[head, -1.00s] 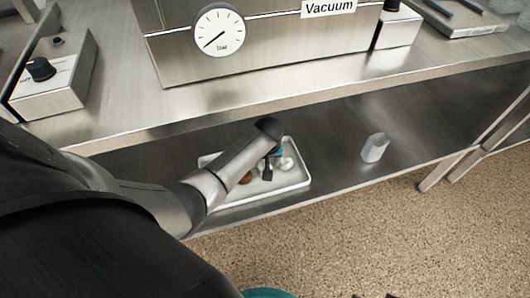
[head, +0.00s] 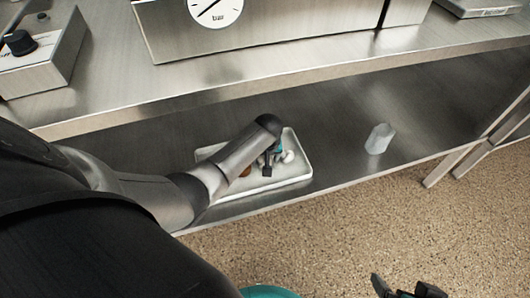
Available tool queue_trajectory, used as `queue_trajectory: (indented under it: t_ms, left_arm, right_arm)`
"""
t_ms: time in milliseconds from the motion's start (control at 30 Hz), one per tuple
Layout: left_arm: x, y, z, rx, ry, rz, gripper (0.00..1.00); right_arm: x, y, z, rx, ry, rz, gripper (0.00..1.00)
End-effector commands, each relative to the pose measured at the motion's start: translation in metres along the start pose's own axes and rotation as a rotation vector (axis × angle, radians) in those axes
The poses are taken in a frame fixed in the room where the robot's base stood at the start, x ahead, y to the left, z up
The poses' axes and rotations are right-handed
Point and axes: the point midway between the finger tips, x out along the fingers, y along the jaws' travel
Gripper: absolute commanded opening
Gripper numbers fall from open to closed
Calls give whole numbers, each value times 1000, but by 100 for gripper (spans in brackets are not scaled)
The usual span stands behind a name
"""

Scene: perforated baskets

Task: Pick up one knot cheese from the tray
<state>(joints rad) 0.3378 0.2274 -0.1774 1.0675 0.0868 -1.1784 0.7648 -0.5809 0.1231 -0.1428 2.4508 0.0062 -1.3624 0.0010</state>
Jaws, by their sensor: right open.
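A white tray (head: 292,181) lies on the lower metal shelf. A small whitish lump (head: 288,156), which may be a knot cheese, shows at the tray's right side, just right of my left gripper. A brown item (head: 246,171) is partly hidden under my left arm. My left gripper (head: 268,163) points down into the tray; its wrist covers most of it, and I cannot tell if its jaws hold anything. My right gripper (head: 404,289) is open and empty over the floor at the bottom right, cut by the picture edge.
A translucent cup (head: 380,138) stands on the lower shelf right of the tray. The upper shelf (head: 330,72) overhangs the tray and carries a metal gauge box (head: 270,32) and a knob box (head: 45,58). The shelf right of the cup is clear.

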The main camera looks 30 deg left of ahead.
Motion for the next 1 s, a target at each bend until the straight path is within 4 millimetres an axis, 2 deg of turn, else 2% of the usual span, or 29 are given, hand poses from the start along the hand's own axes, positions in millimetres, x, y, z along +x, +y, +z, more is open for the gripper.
queue_trajectory:
  t_ms: [267, 867, 900, 1000]
  left_arm:
    - [0, 0, -1, 0, 1, 0, 72]
    - [1, 0, 0, 0, 0, 0, 4]
    - [0, 0, 0, 0, 1, 0, 1]
    - [0, 0, 0, 0, 0, 0, 1]
  right_arm:
    - [-2, -1, -1, -1, 7, -1, 100]
    - [-1, 0, -1, -1, 6, -1, 100]
    - [-1, 0, -1, -1, 6, -1, 100]
    - [-1, -1, -1, -1, 5, -1, 100]
